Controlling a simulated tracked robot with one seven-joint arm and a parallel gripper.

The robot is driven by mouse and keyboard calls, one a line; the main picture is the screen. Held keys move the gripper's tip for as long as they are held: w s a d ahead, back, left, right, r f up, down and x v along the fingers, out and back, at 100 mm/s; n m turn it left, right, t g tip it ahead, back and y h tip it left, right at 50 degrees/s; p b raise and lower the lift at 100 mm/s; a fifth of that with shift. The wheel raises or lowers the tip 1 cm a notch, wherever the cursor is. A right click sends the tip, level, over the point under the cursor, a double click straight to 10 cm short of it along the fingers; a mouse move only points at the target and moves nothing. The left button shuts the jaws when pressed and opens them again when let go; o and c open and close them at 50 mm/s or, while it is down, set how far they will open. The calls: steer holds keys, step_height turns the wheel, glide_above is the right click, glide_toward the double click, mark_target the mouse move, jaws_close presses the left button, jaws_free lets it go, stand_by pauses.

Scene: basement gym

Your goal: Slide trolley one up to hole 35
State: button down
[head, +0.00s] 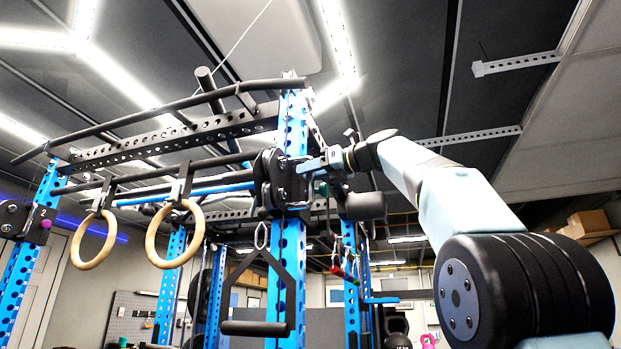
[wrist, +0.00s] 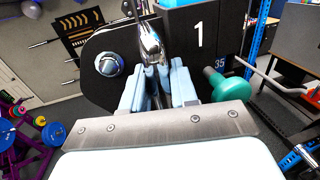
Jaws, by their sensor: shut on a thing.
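Trolley one (head: 268,182) is a black plated carriage on the blue upright (head: 293,118). In the wrist view its dark plate, marked 1 (wrist: 180,22), fills the top centre, with a large bolt at left. A green knob (wrist: 228,86) sticks out at right, below the number 35 (wrist: 219,65). My gripper (head: 312,166) reaches the trolley from the right. In the wrist view my gripper's pale blue fingers (wrist: 158,92) are closed on a shiny metal handle (wrist: 148,42) at the trolley. The knob's pin end and the hole behind it are hidden.
Trolley two (head: 38,222), with a purple knob, sits on the left upright. Two wooden rings (head: 172,234) hang from a bar left of trolley one. A black triangle handle (head: 262,300) hangs beneath it. Pull-up bars (head: 170,108) cross above. Coloured weights (wrist: 20,135) stand low at left.

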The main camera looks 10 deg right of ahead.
steer(key=shift+d, duration=0.15)
steer(key=c, duration=1.1)
jaws_free()
steer(key=shift+o, duration=0.3)
steer(key=shift+s, duration=0.1)
steer(key=v, duration=1.3)
steer(key=shift+s+d, duration=0.2)
steer(key=shift+d, duration=0.05)
